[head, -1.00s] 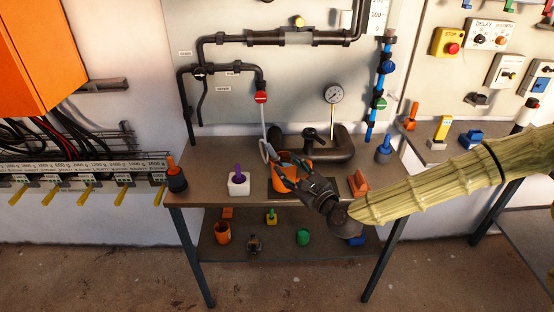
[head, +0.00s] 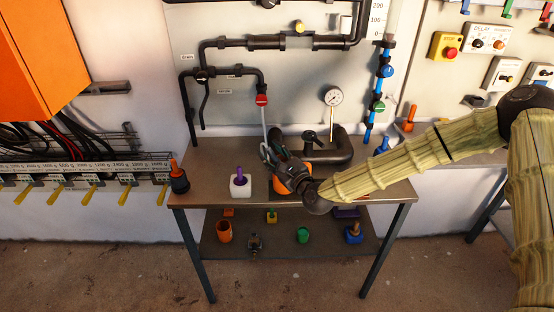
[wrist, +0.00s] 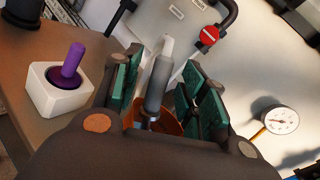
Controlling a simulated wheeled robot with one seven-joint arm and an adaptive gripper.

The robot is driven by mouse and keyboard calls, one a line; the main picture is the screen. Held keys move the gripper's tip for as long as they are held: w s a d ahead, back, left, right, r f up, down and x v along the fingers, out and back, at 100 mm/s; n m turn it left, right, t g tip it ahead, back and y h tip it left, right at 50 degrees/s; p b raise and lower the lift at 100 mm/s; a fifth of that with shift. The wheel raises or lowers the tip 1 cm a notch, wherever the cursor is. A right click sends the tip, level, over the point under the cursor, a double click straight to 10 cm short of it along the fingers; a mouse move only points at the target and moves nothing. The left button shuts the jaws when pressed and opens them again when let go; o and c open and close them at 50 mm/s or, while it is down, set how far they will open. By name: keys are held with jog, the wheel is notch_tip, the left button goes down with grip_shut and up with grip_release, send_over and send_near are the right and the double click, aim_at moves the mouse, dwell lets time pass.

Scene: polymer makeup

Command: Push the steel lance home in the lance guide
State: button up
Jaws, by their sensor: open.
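A slim light grey rod, which looks like the steel lance (head: 264,122), runs down from below the red round handle on the pipework to my gripper. In the wrist view a grey cylinder with a paler upper end, apparently the lance (wrist: 157,82), stands between my green-padded fingers. My gripper (head: 270,153) is open with a finger on each side of it; it also shows in the wrist view (wrist: 160,92). Gaps show beside the cylinder. An orange container (head: 293,178) sits below and behind the fingers, partly hidden. I cannot tell which part is the lance guide.
A white block with a purple peg (head: 240,184) stands left on the table (head: 210,155). A black pipe fitting (head: 335,150) and a pressure gauge (head: 333,97) are behind on the right. The red valve handle (head: 261,99) hangs above.

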jog(key=shift+w+a, duration=0.25)
jog(key=shift+w, duration=0.25)
grip_shut()
